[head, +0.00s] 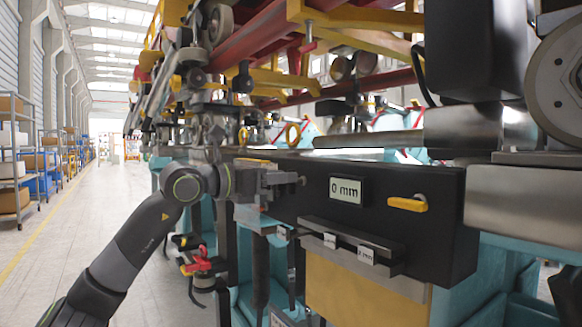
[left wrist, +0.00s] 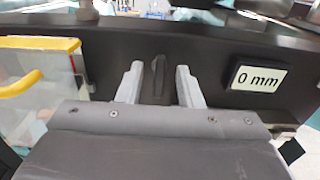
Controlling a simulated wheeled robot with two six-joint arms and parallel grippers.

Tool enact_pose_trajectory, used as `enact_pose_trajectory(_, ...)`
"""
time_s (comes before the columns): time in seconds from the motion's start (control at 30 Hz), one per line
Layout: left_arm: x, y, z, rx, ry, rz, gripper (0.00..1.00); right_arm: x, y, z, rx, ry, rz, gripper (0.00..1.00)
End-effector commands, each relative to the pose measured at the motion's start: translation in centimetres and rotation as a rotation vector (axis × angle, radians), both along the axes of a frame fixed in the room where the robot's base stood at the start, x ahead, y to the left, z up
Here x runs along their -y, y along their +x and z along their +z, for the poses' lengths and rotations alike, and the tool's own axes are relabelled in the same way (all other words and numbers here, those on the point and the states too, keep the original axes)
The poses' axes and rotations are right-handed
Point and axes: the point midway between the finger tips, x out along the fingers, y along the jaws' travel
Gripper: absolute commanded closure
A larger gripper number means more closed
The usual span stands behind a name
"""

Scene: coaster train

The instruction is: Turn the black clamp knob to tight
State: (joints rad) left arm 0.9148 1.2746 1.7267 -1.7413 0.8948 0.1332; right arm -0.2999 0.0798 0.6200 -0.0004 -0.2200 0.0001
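The black clamp knob (left wrist: 159,76) is a narrow upright black grip on the dark face of the machine, in the left wrist view. My left gripper (left wrist: 158,84) has its two grey fingers spread, one on each side of the knob, with a gap visible on both sides. Whether the fingertips reach past the knob in depth is hard to tell. In the head view my left gripper (head: 282,182) is up against the left part of the dark beam, and I cannot make out the knob clearly there. My right gripper is not in view.
A "0 mm" display (head: 346,190) is right of my left gripper, with a yellow lever (head: 408,204) further right. A small rack (head: 350,243) with labelled pieces juts out below. A yellow-edged clear panel (left wrist: 40,85) is left of the knob. The aisle floor (head: 95,220) is clear.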

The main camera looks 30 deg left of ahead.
Motion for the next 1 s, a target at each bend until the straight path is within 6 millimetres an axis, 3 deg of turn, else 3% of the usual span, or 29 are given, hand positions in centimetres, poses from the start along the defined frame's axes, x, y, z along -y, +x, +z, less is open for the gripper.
enact_pose_trajectory(0.3, 1.1, 2.5, 0.2, 0.001, -0.001, -0.001, 0.67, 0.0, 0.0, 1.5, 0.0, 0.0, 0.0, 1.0)
enact_pose_trajectory(0.7, 1.2, 2.9, 0.0, 0.0, 0.001, 0.0, 0.67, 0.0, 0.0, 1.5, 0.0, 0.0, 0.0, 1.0)
enact_pose_trajectory(0.93, 1.2, 2.9, 0.0, 0.0, 0.001, 0.0, 0.97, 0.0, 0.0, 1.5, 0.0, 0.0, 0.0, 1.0)
enact_pose_trajectory(1.0, 1.2, 2.9, 0.0, 0.0, 0.0, 0.0, 1.0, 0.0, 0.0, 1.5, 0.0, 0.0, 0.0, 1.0)
